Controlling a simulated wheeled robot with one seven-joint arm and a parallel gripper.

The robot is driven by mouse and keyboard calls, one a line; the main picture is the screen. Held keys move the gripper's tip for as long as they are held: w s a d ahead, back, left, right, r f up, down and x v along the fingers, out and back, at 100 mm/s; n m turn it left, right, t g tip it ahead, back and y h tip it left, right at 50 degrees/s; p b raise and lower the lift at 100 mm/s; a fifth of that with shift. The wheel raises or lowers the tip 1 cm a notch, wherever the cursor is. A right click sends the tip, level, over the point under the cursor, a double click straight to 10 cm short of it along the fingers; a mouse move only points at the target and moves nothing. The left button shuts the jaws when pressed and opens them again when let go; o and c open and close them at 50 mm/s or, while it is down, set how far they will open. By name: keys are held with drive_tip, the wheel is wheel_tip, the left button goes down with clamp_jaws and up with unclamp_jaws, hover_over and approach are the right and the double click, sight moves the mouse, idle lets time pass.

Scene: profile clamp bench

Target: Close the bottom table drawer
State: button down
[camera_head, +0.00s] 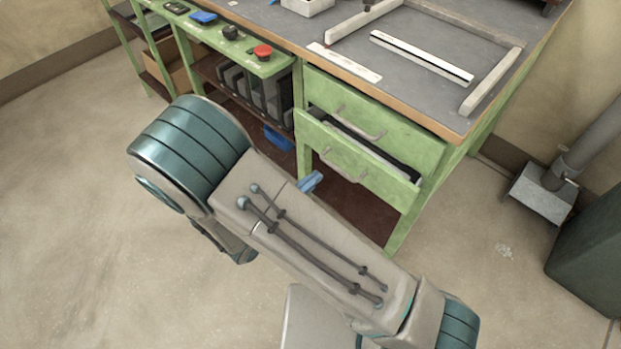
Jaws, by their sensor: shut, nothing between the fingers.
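The bottom table drawer (378,178) is light green with a metal handle (340,163), under the right part of the bench. It stands partly pulled out, with a dark gap and its inside showing behind the top edge of its front. The top drawer (405,137) above it looks shut. My arm crosses the lower middle of the view and hides most of my gripper. A small blue part, which looks like the tip of my gripper (310,181), shows past the arm's edge, below and left of the drawer handle. It looks shut and empty; I cannot tell whether it touches the drawer.
The green bench (437,55) has a dark top with pale profiles and a frame on it. Left of the drawers are shelves with dark upright items and a blue bin (278,138). A grey metal post base (541,193) and a dark green object stand at right. Floor is clear at left.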

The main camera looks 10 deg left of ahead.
sight(349, 148)
drive_tip(key=b+x, duration=0.1)
drive_tip(key=x, duration=0.9)
drive_tip(key=shift+w+d, duration=0.25)
drive_tip(key=shift+w, duration=0.05)
